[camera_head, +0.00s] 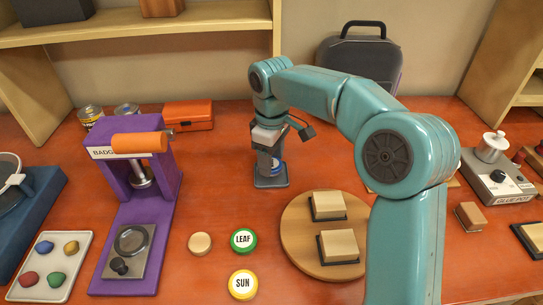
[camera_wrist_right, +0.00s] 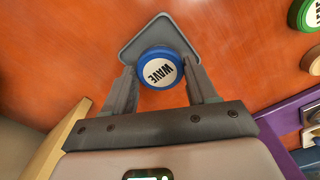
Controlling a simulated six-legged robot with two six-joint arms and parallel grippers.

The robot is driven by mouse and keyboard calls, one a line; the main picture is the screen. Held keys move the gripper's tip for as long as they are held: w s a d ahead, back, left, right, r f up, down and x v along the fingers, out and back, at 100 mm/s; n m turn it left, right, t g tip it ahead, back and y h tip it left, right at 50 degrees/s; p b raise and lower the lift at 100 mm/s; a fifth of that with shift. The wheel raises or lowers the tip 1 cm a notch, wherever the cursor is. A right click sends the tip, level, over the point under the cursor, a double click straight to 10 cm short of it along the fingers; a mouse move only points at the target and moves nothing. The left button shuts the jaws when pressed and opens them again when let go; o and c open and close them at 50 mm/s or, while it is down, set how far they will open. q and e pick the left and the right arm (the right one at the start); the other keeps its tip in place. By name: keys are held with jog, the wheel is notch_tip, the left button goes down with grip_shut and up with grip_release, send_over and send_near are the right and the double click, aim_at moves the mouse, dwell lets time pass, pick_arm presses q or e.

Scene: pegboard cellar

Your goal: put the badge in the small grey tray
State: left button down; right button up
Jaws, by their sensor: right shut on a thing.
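A round blue badge (camera_wrist_right: 160,67) with a white face lettered WAVE is between the fingers of my right gripper (camera_wrist_right: 161,76), which is shut on it. In the head view only a bit of the blue badge (camera_head: 277,164) shows, by my right gripper (camera_head: 270,160). The small grey tray (camera_wrist_right: 137,38) is directly under the badge in the wrist view, its near part hidden. In the head view the grey tray (camera_head: 271,182) lies on the orange-red bench below the gripper. I cannot tell whether the badge touches it. My left gripper is not in view.
A green LEAF badge (camera_head: 243,240), a yellow SUN badge (camera_head: 242,284) and a plain wooden disc (camera_head: 200,243) lie in front. A purple badge press (camera_head: 117,180) stands left. A round wooden board (camera_head: 297,252) holds two blocks. A dark case (camera_head: 360,62) stands behind.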

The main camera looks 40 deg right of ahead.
jog(key=shift+f, duration=0.6)
dwell(0.4)
jog(key=shift+f, duration=0.1)
dwell(1.3)
jog(key=o, duration=1.1)
jog(key=shift+p, duration=0.35)
notch_tip(320, 180, up, 7)
jog(key=p, duration=0.6)
jog(key=shift+p, duration=0.4)
jog(key=shift+s, duration=0.1)
